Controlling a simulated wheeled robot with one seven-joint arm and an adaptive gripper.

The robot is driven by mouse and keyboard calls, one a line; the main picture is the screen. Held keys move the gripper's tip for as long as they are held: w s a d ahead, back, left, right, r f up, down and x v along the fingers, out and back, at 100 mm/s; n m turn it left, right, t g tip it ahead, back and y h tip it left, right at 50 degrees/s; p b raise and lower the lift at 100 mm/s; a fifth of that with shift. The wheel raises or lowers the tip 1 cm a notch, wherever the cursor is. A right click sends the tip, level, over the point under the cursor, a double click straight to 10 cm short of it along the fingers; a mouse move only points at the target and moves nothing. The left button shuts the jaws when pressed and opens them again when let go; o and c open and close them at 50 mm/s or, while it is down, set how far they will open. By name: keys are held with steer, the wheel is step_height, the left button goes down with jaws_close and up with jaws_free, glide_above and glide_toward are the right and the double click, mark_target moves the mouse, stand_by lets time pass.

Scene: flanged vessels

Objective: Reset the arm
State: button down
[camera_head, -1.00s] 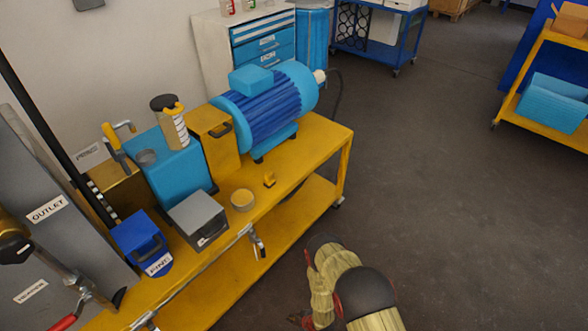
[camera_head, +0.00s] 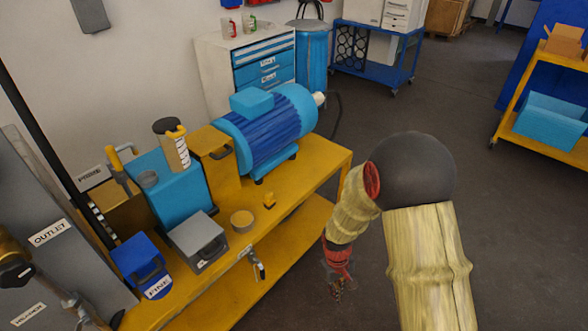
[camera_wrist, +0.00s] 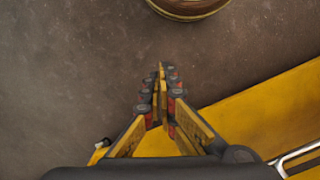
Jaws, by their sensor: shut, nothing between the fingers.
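My arm reaches in from the bottom right of the head view, its elbow bent and its forearm pointing down. My gripper (camera_head: 337,289) hangs in front of the yellow cart (camera_head: 300,228), near its front right side and clear of the things on top. In the wrist view my gripper (camera_wrist: 160,88) has its fingertips together with nothing between them. Bare floor (camera_wrist: 60,80) lies beyond the fingertips, and a yellow surface (camera_wrist: 265,110) runs along the right.
The cart carries a blue motor (camera_head: 265,130), a blue pump box (camera_head: 172,185), a grey box (camera_head: 198,242) and a blue bin (camera_head: 140,262). A rounded brown object (camera_wrist: 188,6) shows at the wrist view's top edge. Open floor (camera_head: 480,190) lies to the right.

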steer(key=s+d+r+m+t, duration=0.1)
steer(key=s+r, duration=0.4)
steer(key=r, duration=0.8)
steer(key=s+d+r+m+t+p, duration=0.1)
steer(key=s+r, duration=0.4)
steer(key=r, duration=0.9)
steer(key=s+d+r+m+t+y+p, duration=0.1)
steer(key=s+d+r+m+t, duration=0.2)
steer(key=r, duration=1.1)
steer(key=shift+s+d+t, duration=0.2)
steer(key=shift+s+t, duration=0.75)
steer(key=shift+t, duration=0.15)
steer(key=shift+f, duration=0.1)
